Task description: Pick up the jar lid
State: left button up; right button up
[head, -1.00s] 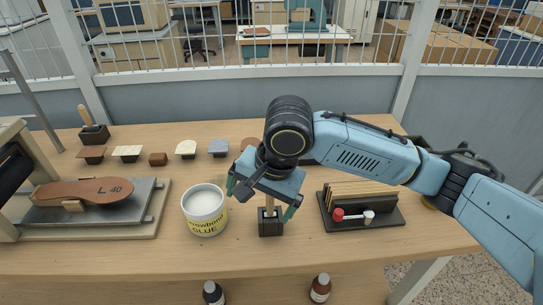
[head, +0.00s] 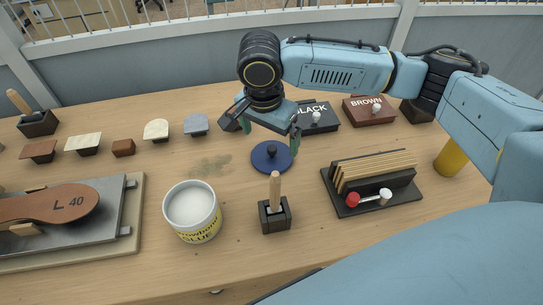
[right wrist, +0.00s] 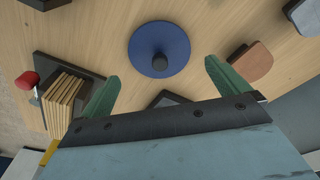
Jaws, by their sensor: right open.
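The jar lid (head: 262,161) is a flat blue disc with a black knob on top, lying on the table behind the brush block. The right wrist view shows the same lid (right wrist: 140,48) beyond the fingertips, roughly between their lines. My right gripper (head: 266,136) is open and empty, above and slightly behind the lid, apart from it. Its green fingers also show in the right wrist view (right wrist: 162,82). The glue jar (head: 195,212) stands uncovered at front left of the lid, pale inside. My left gripper is out of view.
A wooden handle stands in a black block (head: 275,217) in front of the lid. A black rack of boards (head: 372,190) is at right. Boxes marked BLACK (head: 316,118) and BROWN (head: 369,111) stand behind. A sole press (head: 125,230) fills the left.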

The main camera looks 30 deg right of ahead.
aim_at(272, 148)
jog(key=f, duration=0.3)
jog(key=d+f+b, duration=0.1)
jog(key=f, duration=0.1)
jog(key=shift+w+f, duration=0.2)
jog(key=shift+f, duration=0.1)
jog(key=c, duration=0.7)
